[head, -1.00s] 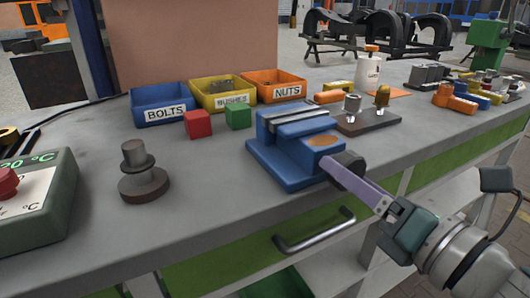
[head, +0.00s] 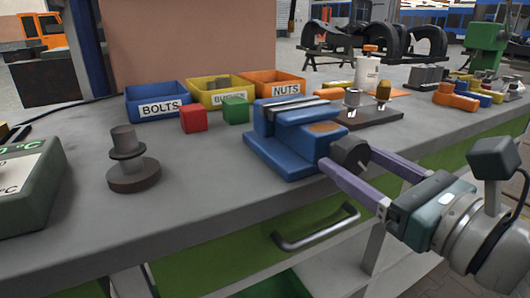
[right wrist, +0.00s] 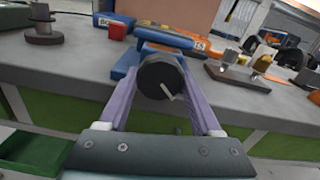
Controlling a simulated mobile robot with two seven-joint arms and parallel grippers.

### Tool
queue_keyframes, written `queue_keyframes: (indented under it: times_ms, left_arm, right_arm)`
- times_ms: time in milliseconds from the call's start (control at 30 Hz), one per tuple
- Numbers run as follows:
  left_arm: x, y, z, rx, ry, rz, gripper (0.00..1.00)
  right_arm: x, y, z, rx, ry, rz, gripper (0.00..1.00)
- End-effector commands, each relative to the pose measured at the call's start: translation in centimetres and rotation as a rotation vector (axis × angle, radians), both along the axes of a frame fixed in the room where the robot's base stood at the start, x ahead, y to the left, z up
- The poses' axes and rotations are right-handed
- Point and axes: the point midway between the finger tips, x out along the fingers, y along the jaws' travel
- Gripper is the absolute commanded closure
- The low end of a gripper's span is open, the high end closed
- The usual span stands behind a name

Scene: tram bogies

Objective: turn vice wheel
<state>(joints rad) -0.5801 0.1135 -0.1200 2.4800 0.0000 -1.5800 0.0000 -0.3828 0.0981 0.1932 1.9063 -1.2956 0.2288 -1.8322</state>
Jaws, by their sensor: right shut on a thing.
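The blue vice (head: 295,137) stands on the grey bench, near its front edge, and also shows in the right wrist view (right wrist: 160,44). The fingertips are partly hidden by the wheel and vice. My left gripper is not in view.
Blue (head: 158,103), yellow (head: 222,93) and orange (head: 272,84) bins stand behind the vice. Red (head: 193,119) and green (head: 236,110) blocks lie before them. A dark stepped part (head: 133,167) stands left. A drawer handle (head: 316,230) juts out below the bench top.

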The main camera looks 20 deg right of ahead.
Motion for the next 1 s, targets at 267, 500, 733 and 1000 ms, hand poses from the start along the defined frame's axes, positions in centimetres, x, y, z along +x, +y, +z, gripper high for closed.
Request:
queue_keyframes:
  times_ms: [267,500,733,1000]
  left_arm:
    - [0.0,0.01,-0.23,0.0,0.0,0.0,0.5]
    - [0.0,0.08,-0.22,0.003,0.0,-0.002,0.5]
    - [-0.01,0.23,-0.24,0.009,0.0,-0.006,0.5]
    - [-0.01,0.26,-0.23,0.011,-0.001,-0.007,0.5]
  right_arm:
    - [-0.03,-0.04,-0.11,-0.039,0.0,-0.001,0.9]
    - [-0.03,-0.05,-0.11,-0.04,0.0,-0.001,0.9]
    - [-0.02,-0.05,-0.09,-0.039,0.0,-0.001,0.21]
    - [-0.01,-0.03,-0.05,-0.039,-0.002,0.0,0.04]
